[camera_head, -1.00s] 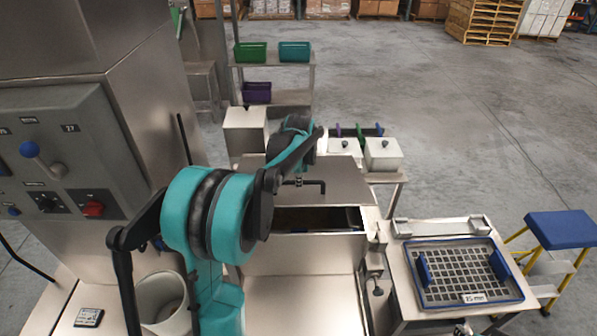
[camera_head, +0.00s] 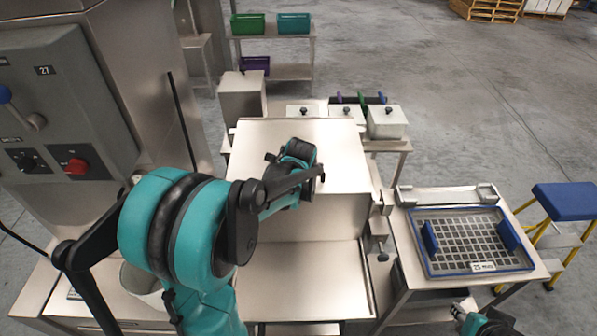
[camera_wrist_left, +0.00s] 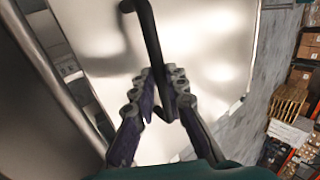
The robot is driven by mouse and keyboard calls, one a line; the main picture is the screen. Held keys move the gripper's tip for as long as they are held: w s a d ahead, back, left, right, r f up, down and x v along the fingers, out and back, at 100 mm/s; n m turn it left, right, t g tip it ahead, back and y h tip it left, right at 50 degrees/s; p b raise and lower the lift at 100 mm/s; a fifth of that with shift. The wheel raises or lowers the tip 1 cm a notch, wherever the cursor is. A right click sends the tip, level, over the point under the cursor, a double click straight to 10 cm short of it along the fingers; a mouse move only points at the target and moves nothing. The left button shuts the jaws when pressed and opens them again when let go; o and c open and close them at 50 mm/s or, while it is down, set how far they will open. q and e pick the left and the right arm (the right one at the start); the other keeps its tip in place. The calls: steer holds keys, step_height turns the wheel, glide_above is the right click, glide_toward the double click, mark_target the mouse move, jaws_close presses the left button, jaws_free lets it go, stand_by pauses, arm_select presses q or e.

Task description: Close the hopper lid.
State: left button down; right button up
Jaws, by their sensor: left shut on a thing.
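The hopper lid (camera_head: 340,140) is a plain steel panel in the middle of the head view. It lies about flat over the hopper (camera_head: 335,215), and no dark opening shows; part of its front edge is hidden behind my left arm. The black bent bar handle (camera_wrist_left: 150,35) shows in the left wrist view. My left gripper (camera_wrist_left: 165,98) is shut on this handle, with its fingers on either side of the bar; in the head view the fingers are mostly hidden by my arm. My right gripper (camera_head: 462,311) shows only partly at the bottom right, away from the lid, its fingers unclear.
A control panel (camera_head: 55,110) on a steel column stands at the left. A side table at the right holds a blue-rimmed sieve tray (camera_head: 470,268). A blue-topped step stool (camera_head: 565,197) stands beyond it. Lidded bins (camera_head: 387,122) stand behind the hopper.

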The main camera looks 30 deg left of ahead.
arm_select(q)
steer(key=shift+s+d+f, duration=0.1)
steer(key=shift+s+f, duration=0.15)
steer(key=shift+f, duration=0.05)
steer(key=c, duration=1.5)
jaws_free()
steer(key=shift+c, duration=0.2)
steer(key=shift+w, duration=0.2)
steer(key=v, duration=1.2)
